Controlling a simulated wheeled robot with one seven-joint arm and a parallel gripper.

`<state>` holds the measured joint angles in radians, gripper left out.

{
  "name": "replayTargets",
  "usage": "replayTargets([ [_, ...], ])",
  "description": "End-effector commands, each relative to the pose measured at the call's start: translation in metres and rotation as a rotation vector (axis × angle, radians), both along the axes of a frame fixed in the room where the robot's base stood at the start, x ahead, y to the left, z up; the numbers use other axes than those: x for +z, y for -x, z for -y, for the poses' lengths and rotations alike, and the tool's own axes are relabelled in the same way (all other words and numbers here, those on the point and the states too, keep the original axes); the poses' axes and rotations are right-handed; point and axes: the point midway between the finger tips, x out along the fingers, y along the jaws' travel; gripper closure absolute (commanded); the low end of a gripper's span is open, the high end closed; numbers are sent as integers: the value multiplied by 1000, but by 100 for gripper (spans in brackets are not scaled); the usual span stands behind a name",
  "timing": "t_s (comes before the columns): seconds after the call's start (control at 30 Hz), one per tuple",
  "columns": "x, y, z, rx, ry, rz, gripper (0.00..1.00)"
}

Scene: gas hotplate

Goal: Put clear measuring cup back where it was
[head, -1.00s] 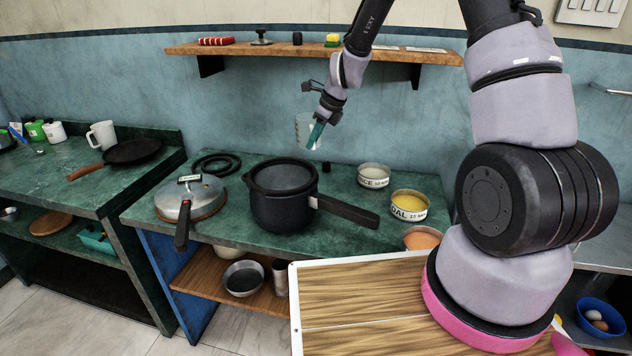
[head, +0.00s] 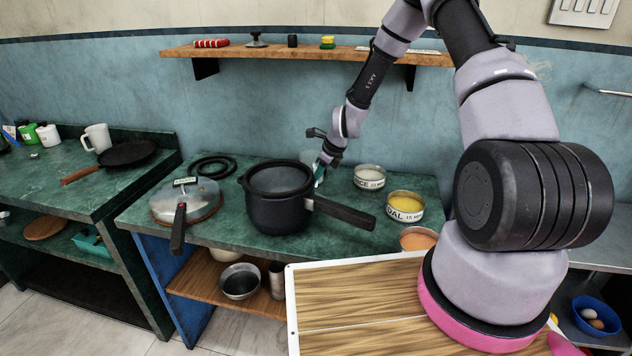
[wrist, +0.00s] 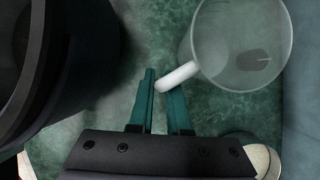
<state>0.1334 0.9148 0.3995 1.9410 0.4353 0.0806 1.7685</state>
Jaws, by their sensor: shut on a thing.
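The clear measuring cup (wrist: 238,45) is see-through, with a pale handle (wrist: 178,76). My gripper (wrist: 160,84) has its teal fingers shut on that handle, and the cup's bowl lies to the right of the fingers in the wrist view. In the head view my gripper (head: 320,173) is low over the green counter, just behind and right of the black pot (head: 280,210). The cup (head: 309,157) shows there only faintly, partly hidden by the pot and gripper. I cannot tell whether its base touches the counter.
The pot's handle (head: 340,212) reaches right across the counter. Tins labelled rice (head: 369,178) and dal (head: 405,207) stand to the right. A pressure-cooker lid (head: 185,203) lies left. A shelf (head: 300,52) hangs above. A dark small thing (wrist: 257,60) shows through the cup.

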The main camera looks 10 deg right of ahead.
Motion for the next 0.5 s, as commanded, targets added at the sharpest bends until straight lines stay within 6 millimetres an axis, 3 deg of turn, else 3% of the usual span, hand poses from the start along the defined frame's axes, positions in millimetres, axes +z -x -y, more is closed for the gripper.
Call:
replayTargets([
  [0.1,-10,0,-1,0,-1,0,100],
  [0.4,-12,0,-1,0,0,0,100],
  [0.43,-12,0,0,0,-1,1,77],
  [0.5,-12,0,0,0,-1,1,54],
])
